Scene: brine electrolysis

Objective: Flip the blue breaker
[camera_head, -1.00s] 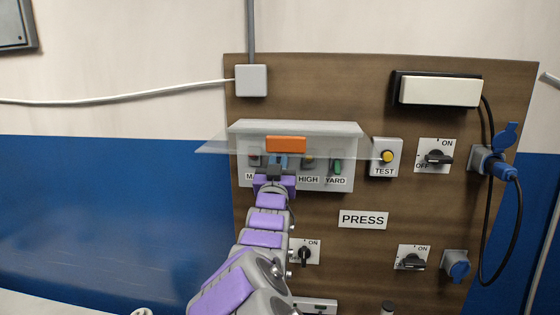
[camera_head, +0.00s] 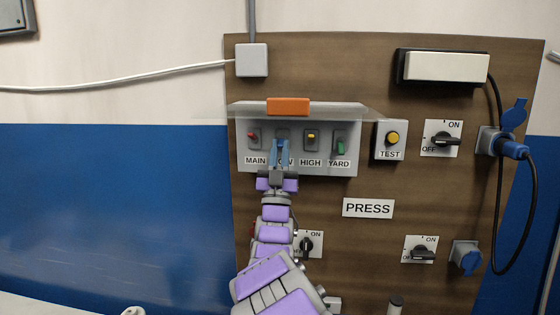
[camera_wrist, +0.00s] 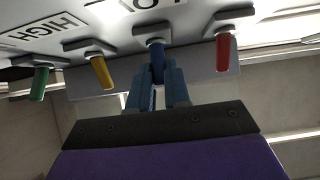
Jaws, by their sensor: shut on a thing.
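The blue breaker (camera_wrist: 157,62) is a small blue lever in the wrist view, between the red and yellow levers. My gripper (camera_wrist: 156,88) is shut on it, with blue-grey fingers on either side. In the head view my gripper (camera_head: 280,152) reaches the second slot of the breaker box (camera_head: 297,168) from below. There its fingers hide the blue lever and part of that slot's label. The red breaker (camera_head: 252,135) is labelled MAIN, the yellow breaker (camera_head: 311,135) HIGH, and the green breaker (camera_head: 341,147) YARD.
A clear cover with an orange handle (camera_head: 288,106) juts out above the levers. The red lever (camera_wrist: 223,52) and yellow lever (camera_wrist: 102,72) are close beside my fingers. The TEST button box (camera_head: 391,140) and a rotary switch (camera_head: 443,140) are to the right.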

